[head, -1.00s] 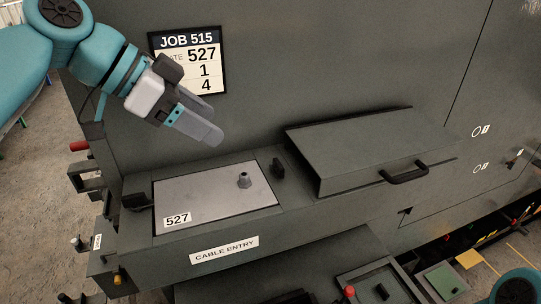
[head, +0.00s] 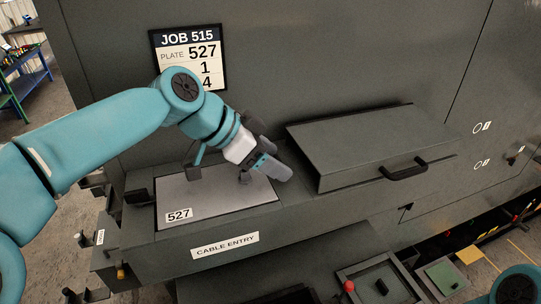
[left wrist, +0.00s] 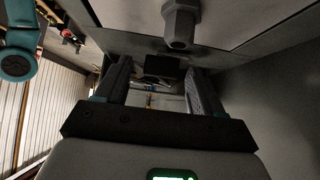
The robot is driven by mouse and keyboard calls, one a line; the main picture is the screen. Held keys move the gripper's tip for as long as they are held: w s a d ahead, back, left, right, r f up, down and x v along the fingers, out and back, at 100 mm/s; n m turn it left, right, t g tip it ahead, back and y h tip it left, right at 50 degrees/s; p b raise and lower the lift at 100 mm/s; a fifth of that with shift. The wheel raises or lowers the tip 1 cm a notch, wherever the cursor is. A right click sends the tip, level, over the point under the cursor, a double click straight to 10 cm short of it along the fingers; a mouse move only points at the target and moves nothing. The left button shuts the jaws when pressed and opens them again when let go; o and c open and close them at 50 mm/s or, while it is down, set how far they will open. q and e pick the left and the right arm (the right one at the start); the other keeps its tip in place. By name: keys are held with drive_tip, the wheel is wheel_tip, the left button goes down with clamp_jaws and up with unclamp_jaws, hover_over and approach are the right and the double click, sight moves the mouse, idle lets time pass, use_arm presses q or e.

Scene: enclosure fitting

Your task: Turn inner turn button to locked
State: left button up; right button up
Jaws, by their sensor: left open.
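The grey plate (head: 225,200) marked 527 lies in the cable entry opening, with a gland (head: 243,178) on it. A black turn button (head: 137,197) is at its left edge. The turn button at its right edge is hidden behind my left gripper in the head view. My left gripper (head: 277,170) is open, low over that right edge. In the left wrist view, a dark block (left wrist: 167,67), apparently this button, shows between the open fingers (left wrist: 158,85); I cannot tell whether they touch it. The gland (left wrist: 180,25) is just beyond. My right gripper is not in view.
A sloped cover (head: 365,145) with a black handle (head: 404,170) stands close to the right of my left gripper. The job card (head: 188,55) hangs on the wall behind. Trays with small parts (head: 382,285) lie at the lower right.

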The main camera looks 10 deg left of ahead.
use_arm(q)
drive_tip(key=shift+d, duration=0.1)
drive_tip(key=shift+w+d, duration=0.1)
drive_tip(key=shift+d, duration=0.05)
drive_tip(key=c, duration=0.5)
drive_tip(key=shift+w+f, duration=0.1)
drive_tip(key=shift+w, duration=0.15)
drive_tip(key=c, duration=0.5)
drive_tip(key=shift+s, duration=0.1)
drive_tip(key=shift+c, duration=0.3)
